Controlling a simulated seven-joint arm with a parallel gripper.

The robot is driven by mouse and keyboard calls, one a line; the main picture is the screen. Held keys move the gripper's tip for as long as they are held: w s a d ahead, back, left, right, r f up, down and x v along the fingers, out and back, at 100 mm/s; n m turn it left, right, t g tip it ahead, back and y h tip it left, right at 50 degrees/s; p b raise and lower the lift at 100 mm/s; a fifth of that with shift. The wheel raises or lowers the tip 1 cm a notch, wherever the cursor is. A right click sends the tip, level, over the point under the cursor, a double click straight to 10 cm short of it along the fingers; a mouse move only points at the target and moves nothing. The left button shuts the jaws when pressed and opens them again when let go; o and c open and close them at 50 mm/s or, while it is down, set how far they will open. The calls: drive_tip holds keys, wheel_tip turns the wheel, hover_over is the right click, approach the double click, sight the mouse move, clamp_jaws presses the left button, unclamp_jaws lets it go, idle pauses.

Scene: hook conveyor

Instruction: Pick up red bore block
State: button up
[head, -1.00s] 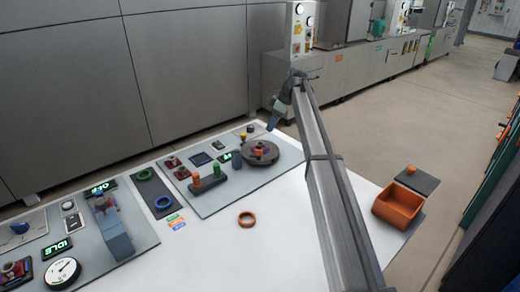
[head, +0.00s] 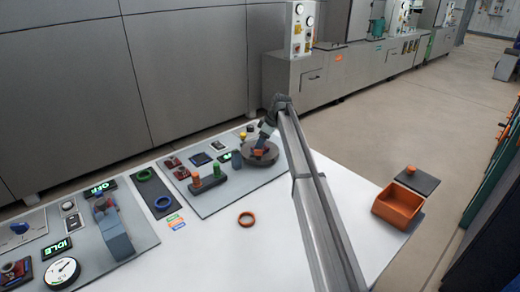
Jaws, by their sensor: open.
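A small red-orange block (head: 259,153) sits on the dark round disc (head: 272,159) on the grey panel at the back of the white table. I take it for the red bore block; its bore is too small to make out. My gripper (head: 262,146) points down right over the disc, with its tips at the block and partly covering it. It is open. I cannot tell whether the fingers touch the block or stand around it.
A peg stand with orange (head: 196,179) and green (head: 217,168) pegs is left of the disc, with a dark cylinder (head: 237,160) between. An orange bin (head: 398,206) stands at right.

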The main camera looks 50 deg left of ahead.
drive_tip(key=shift+a+f, duration=0.1)
drive_tip(key=shift+f, duration=0.15)
clamp_jaws()
idle(0.4)
